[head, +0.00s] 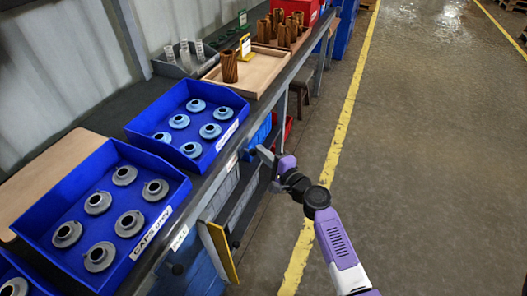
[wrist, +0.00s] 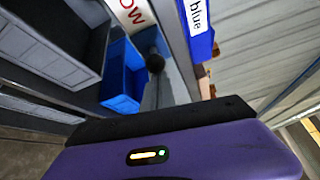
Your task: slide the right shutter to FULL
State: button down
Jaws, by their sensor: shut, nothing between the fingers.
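A white label reading FULL (head: 180,238) is on the bench edge, with another label (head: 231,162) further along. In the wrist view a label ending in "OW" (wrist: 132,14) is above a round black knob (wrist: 155,62). The knob is in front of a narrow grey panel; which shutter it belongs to is unclear. My gripper (head: 264,154) is shut and empty close to the bench front.
Blue trays of grey caps (head: 178,205) and blue-topped caps (head: 233,101) stand on the bench. A wooden tray (head: 266,68) is behind them. A blue bin (wrist: 122,78) shows beneath the bench. A yellow-edged panel (head: 222,252) sticks out below. The floor at right is clear.

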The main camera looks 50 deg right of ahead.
jog(key=s+a, duration=0.2)
jog(key=a, duration=0.4)
jog(key=shift+s+a, duration=0.15)
jog(key=shift+a, duration=0.15)
